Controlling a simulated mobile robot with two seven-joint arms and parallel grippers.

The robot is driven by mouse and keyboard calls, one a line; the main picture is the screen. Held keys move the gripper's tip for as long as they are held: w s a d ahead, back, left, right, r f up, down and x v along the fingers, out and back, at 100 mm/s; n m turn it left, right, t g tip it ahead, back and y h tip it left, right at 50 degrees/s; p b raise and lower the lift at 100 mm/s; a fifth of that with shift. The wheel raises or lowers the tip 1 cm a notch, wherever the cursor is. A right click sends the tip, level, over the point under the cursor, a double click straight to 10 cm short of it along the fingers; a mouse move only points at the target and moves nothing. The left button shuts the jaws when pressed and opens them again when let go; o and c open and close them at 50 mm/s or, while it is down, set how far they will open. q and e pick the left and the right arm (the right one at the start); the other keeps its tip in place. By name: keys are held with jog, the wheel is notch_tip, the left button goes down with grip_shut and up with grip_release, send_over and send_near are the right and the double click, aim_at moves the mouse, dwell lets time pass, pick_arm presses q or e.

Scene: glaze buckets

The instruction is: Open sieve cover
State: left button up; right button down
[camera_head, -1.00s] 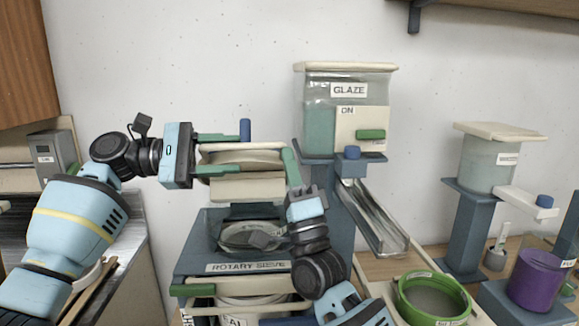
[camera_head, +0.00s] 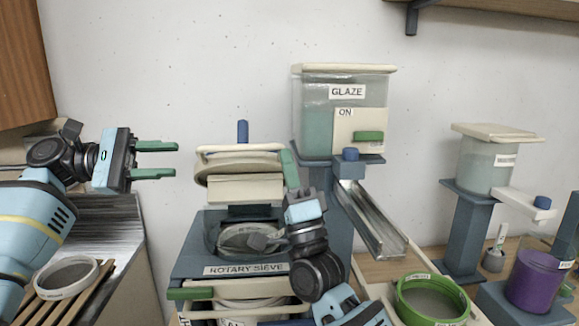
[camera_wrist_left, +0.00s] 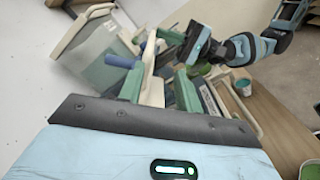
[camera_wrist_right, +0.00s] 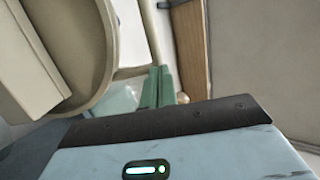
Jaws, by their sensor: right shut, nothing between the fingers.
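The sieve cover (camera_head: 238,160) is a cream round lid with a blue knob (camera_head: 242,131). It sits raised above the blue-grey rotary sieve (camera_head: 190,262), over a cream block. My left gripper (camera_head: 175,160) is open and empty, left of the cover and apart from it; its spread green fingers also show in the left wrist view (camera_wrist_left: 160,88). My right gripper (camera_head: 287,158) is shut and empty, close beside the cover's right edge; whether it touches is unclear. The right wrist view shows its closed fingers (camera_wrist_right: 158,88) right of the large cream cover (camera_wrist_right: 85,70).
A glaze tank (camera_head: 318,110) and a metal chute (camera_head: 370,218) stand right of the sieve. A green-rimmed sieve (camera_head: 432,280) and a purple jar (camera_head: 532,280) are further right. A white-rimmed sieve (camera_head: 66,278) lies on slats at left.

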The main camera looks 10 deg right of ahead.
pick_arm(q)
jog(key=shift+a+r, duration=0.15)
jog(key=shift+a, duration=0.5)
jog(key=s+d+f+m+g+h, duration=0.1)
jog(key=s+f+m, duration=0.1)
jog(key=s+f, duration=0.35)
jog(key=s+d+f+m+g, duration=0.1)
jog(key=s+d+f+m, duration=0.1)
jog(key=f, duration=0.7)
jog(key=s+d+f+m+h, duration=0.1)
jog(key=s+f, duration=0.3)
jog(key=f, duration=0.3)
jog(key=s+a+f+t, duration=0.1)
jog(key=s+f+t, duration=0.2)
jog(key=s+f, duration=0.55)
jog(key=s+a+f+t, duration=0.1)
jog(key=s+f+t, duration=0.35)
jog(key=s, duration=0.75)
jog(key=s+f+n+y, duration=0.3)
jog(key=f+y, duration=0.7)
jog(key=f, duration=0.9)
jog(key=s+a+f+m+t+y, duration=0.3)
jog(key=s+f+m+y, duration=0.5)
jog(key=s+f, duration=0.1)
jog(key=shift+a, duration=0.4)
